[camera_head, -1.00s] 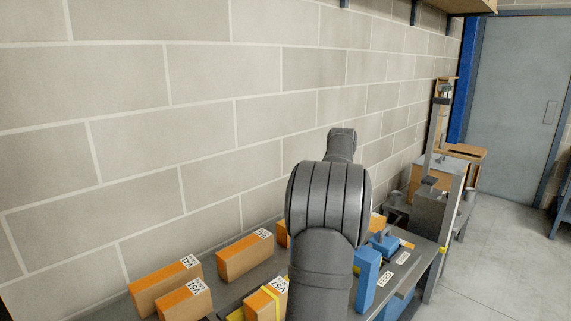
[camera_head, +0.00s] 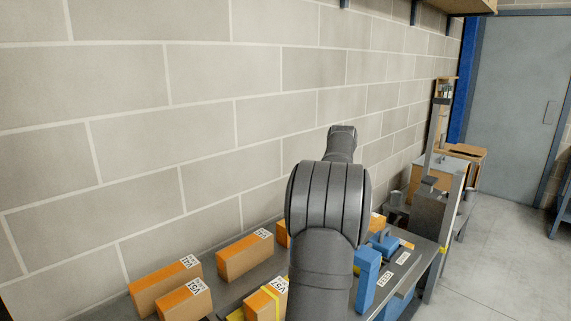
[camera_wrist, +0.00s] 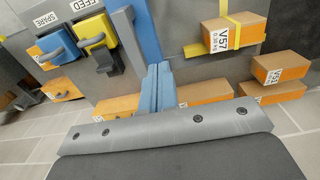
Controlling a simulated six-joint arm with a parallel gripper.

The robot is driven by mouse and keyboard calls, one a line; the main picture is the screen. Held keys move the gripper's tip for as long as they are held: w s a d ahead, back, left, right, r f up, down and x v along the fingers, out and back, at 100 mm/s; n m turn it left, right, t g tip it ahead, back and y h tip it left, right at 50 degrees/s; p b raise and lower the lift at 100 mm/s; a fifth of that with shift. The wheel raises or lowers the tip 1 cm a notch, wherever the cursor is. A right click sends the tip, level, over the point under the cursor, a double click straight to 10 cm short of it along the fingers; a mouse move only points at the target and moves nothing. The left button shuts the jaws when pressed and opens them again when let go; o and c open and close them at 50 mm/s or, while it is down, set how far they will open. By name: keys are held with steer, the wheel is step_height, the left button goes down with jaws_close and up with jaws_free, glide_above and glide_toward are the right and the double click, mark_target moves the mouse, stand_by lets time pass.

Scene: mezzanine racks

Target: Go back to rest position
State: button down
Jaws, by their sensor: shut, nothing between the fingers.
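My gripper (camera_wrist: 159,80) shows in the wrist view as two blue fingers side by side, shut, with nothing held. It is in the air over the bench, apart from the boxes. In the head view my raised arm hides part of the bench, and I cannot make out the fingers there.
Several orange-topped cardboard boxes (camera_head: 245,258) stand on the grey bench (camera_head: 262,276) along the block wall. A box with a yellow band (camera_wrist: 233,33) and blue and yellow parts (camera_wrist: 95,38) beside FEED and SPARE labels show in the wrist view. A post (camera_head: 437,130) stands at right.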

step_height(320, 180, down, 7)
stand_by(0.3)
step_height(320, 180, up, 9)
steer(key=f, duration=0.9)
steer(key=shift+w+d+f, duration=0.2)
steer(key=shift+w+d, duration=0.3)
steer(key=s+a, duration=0.9)
steer(key=shift+s+a, duration=0.25)
steer(key=shift+s, duration=0.05)
steer(key=c, duration=2.2)
jaws_free()
steer(key=shift+r, duration=0.1)
